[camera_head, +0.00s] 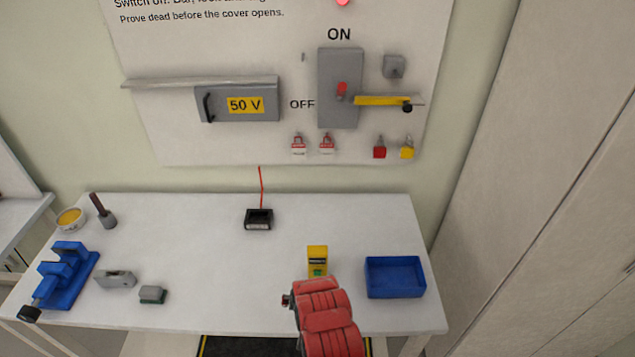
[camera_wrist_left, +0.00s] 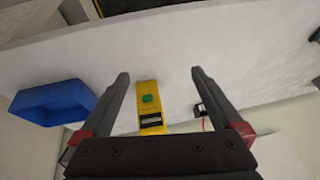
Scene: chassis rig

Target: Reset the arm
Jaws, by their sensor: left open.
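My left gripper (camera_wrist_left: 160,73) is open and empty in the left wrist view, its two dark fingers spread apart. A yellow device (camera_wrist_left: 150,100) with a green button and a small display shows between the fingers, below them on the white table; I cannot tell how far below. In the head view the same yellow device (camera_head: 317,257) lies on the table near its front right. A red arm of mine (camera_head: 325,318) comes up from the bottom edge just in front of it. The fingers are not clear in the head view. My right gripper is not in view.
A blue tray (camera_head: 395,290) is right of the device. A black box (camera_head: 259,220) with a red cord sits at the back. A blue vise (camera_head: 66,272) and grey blocks (camera_head: 116,279) are at left. The wall board holds a switch (camera_head: 340,90) with a yellow-handled lever.

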